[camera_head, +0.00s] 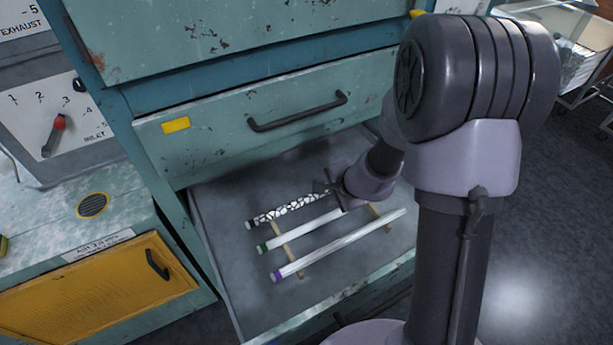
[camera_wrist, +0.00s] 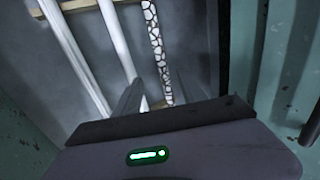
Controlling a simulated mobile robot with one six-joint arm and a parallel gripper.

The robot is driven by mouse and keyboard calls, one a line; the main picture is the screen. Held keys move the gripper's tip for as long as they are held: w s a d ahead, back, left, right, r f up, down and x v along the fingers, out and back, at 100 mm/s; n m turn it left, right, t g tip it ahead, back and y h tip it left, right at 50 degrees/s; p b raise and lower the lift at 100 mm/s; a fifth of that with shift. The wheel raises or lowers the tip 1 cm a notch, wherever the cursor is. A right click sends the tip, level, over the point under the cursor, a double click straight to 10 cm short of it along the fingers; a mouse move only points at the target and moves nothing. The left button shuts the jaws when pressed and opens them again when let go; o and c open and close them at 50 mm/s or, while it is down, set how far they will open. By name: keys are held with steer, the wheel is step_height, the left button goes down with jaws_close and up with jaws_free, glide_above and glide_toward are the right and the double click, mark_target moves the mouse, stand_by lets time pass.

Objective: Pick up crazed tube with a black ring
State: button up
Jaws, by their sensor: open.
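The crazed tube (camera_head: 292,208), white with a dark crackle pattern, lies in the open drawer, farthest back of three tubes. A black ring (camera_head: 251,223) marks its left end in the head view. My gripper (camera_head: 331,187) is open and low over the drawer, close to the tube's right end. The head view does not show clearly whether the fingers touch the tube.
A white tube with a green ring (camera_head: 300,232) and a streaked tube with a purple ring (camera_head: 340,244) lie alongside in front. Wooden strips (camera_head: 286,247) run under the tubes. The drawer floor (camera_head: 225,208) is otherwise bare. A closed drawer (camera_head: 230,125) rises directly behind.

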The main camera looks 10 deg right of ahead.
steer(key=b, duration=0.2)
glide_toward(311, 198)
steer(key=x, duration=0.3)
steer(key=shift+w+d+f, duration=0.1)
steer(key=shift+w+f, duration=0.1)
steer(key=shift+f, duration=0.15)
steer(key=x, duration=0.5)
steer(key=shift+w+f+b, duration=0.1)
steer(key=shift+w+b, duration=0.05)
steer(key=shift+b, duration=0.15)
jaws_close()
